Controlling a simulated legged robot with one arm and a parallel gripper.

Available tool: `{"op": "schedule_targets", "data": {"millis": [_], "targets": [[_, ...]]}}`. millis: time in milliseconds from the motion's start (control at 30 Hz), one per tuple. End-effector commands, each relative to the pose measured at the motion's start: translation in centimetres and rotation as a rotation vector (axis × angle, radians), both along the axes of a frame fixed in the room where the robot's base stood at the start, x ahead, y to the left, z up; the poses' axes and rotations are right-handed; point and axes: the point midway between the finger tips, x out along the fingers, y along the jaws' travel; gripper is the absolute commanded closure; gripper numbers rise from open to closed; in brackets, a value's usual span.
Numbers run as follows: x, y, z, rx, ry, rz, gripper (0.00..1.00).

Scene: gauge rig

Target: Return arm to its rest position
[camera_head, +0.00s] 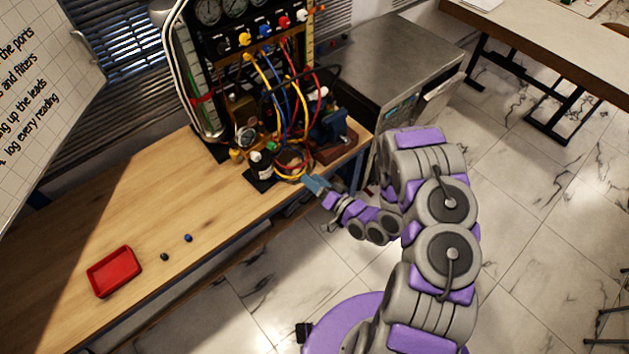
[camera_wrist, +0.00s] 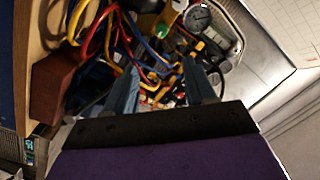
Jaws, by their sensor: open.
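My arm is purple and grey and reaches from the lower right of the head view toward the gauge rig. My gripper (camera_head: 316,184) is at the bench's front edge, close to the coiled hoses at the rig's foot. In the wrist view my gripper (camera_wrist: 160,85) shows two blue-grey fingers spread apart, with nothing held between them. The gauge rig (camera_head: 212,85), with dials, coloured ports and red, blue and yellow hoses, stands at the back right of the bench. Hoses and fittings show beyond the fingers in the wrist view. Whether the fingertips touch any hose cannot be told.
The wooden bench (camera_head: 140,205) holds a red tray (camera_head: 114,271) and two small dark caps at left. A vise (camera_head: 333,130) stands right of the hoses. A metal cabinet (camera_head: 390,60) is behind my arm. Marble floor (camera_head: 540,200) at right is largely clear.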

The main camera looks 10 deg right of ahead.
Motion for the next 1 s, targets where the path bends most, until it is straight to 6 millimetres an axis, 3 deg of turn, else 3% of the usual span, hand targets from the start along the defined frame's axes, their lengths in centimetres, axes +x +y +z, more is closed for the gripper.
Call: {"op": "schedule_targets", "data": {"millis": [500, 667, 867, 1000], "targets": [[0.0, 0.0, 0.0, 0.0, 0.001, 0.001, 0.45], [0.7, -0.5, -0.3, -0.071, 0.009, 0.002, 0.45], [3.1, -3.4, -1.2, -0.351, 0.06, -0.011, 0.45], [4.6, -6.5, -0.9, -0.564, 0.12, -0.045, 0.45]]}}
